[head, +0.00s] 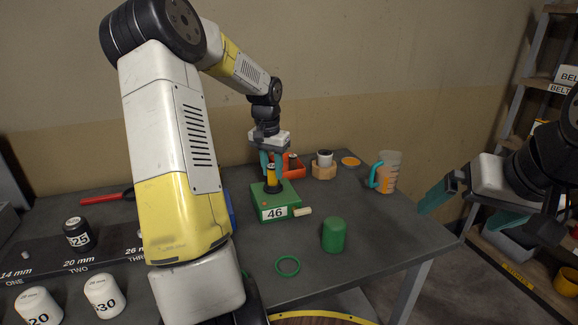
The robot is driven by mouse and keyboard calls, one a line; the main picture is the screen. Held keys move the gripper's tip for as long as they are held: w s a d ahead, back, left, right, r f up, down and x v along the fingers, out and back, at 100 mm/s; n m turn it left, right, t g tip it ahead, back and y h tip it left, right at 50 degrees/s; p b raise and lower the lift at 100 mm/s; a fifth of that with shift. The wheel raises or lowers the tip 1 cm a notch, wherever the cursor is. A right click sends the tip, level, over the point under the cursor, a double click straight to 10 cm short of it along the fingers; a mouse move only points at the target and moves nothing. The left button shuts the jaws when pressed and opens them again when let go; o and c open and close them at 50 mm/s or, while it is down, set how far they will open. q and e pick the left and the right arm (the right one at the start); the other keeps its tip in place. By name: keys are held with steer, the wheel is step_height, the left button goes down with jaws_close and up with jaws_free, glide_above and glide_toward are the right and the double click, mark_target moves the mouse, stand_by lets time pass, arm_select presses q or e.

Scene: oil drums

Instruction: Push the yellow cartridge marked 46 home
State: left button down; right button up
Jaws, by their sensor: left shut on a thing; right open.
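A green block (285,199) with a white label reading 46 stands on the dark table. A yellow cartridge (272,174) with a dark collar at its foot stands upright at the top of the block. How deep it sits in the block cannot be seen. My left gripper (272,162) points down from above with its teal fingers shut at the cartridge's upper part. My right gripper (470,208) is open and empty, off the table's right edge.
A pale peg (303,212) sticks out of the block's right side. Behind are a red tray (297,168), an orange hexagonal holder (323,172) and a jug (389,172). Marked black and white canisters stand left.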

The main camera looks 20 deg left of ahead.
mark_target(271, 167)
arm_select(q)
steer(key=shift+f, duration=0.4)
steer(key=c, duration=1)
jaws_free()
steer(key=shift+r, duration=0.1)
steer(key=r, duration=0.7)
steer(key=shift+s+a, duration=0.1)
steer(key=shift+s, duration=0.3)
steer(key=shift+s+r, duration=0.1)
steer(key=shift+r, duration=0.2)
steer(key=s+d+r+t, duration=0.2)
steer(key=s+d+r, duration=0.5)
steer(key=s+d, duration=0.3)
steer(key=s+d+n+t+h, duration=0.1)
steer(key=s+d, duration=0.3)
steer(key=s, duration=1.1)
steer(key=shift+s+d+t+h, duration=0.35)
steer(key=shift+t+h, duration=0.15)
steer(key=shift+t, duration=0.4)
